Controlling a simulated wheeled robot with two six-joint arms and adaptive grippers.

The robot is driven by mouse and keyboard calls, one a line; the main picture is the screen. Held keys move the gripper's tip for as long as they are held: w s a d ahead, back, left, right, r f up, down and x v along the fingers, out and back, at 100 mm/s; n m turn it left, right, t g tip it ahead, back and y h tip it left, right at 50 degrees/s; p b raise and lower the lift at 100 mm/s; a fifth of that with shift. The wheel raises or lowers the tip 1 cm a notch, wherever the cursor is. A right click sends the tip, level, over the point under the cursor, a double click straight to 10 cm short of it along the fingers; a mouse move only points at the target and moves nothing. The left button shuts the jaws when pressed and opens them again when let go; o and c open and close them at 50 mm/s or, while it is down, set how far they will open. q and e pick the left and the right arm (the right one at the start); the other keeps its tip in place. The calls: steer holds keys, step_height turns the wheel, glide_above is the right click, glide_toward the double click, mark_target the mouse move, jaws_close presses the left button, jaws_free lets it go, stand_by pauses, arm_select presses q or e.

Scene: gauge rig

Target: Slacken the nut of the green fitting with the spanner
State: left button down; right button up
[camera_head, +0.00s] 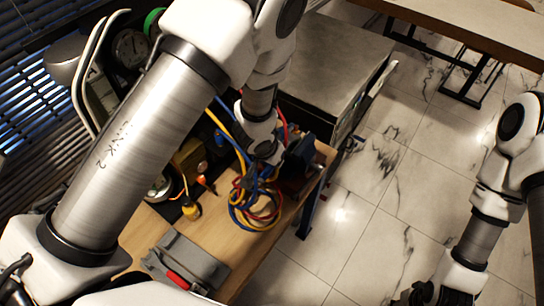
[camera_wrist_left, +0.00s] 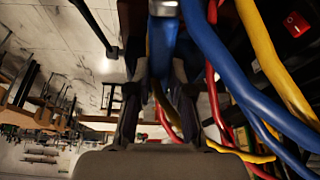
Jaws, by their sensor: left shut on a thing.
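My left gripper (camera_head: 297,160) is over the right end of the wooden bench, beside the coloured hoses. In the left wrist view its two dark fingers (camera_wrist_left: 158,110) are shut on a blue bar with a bright metal end, which looks like the spanner (camera_wrist_left: 163,42). The spanner's jaw is out of that view, and I cannot pick the spanner out in the head view. A green rounded part (camera_head: 152,20) shows at the top left, partly behind my arm; I cannot tell whether it is the green fitting. No nut is clear. My right gripper (camera_head: 420,294) is low at the right, over the floor.
Blue, yellow and red hoses (camera_head: 257,205) lie looped close to my left gripper, and the blue hose (camera_wrist_left: 240,75) passes close in the wrist view. A gauge (camera_head: 130,48) stands at the upper left. A grey case (camera_head: 185,262) with a red part lies on the bench front.

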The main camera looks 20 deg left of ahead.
arm_select(q)
steer(key=shift+a, duration=0.3)
stand_by(0.4)
steer(key=shift+w+a+m, duration=0.15)
steer(key=shift+a+m, duration=0.1)
steer(key=shift+m, duration=0.25)
steer(key=shift+w+a+m+h, duration=0.1)
steer(key=shift+a+m+h, duration=0.2)
steer(key=shift+a+h, duration=0.1)
steer(key=s+a+r, duration=0.1)
steer(key=s+r, duration=0.3)
steer(key=shift+s+a+r, duration=0.3)
steer(key=shift+s+a, duration=0.05)
steer(key=shift+a, duration=0.05)
stand_by(1.3)
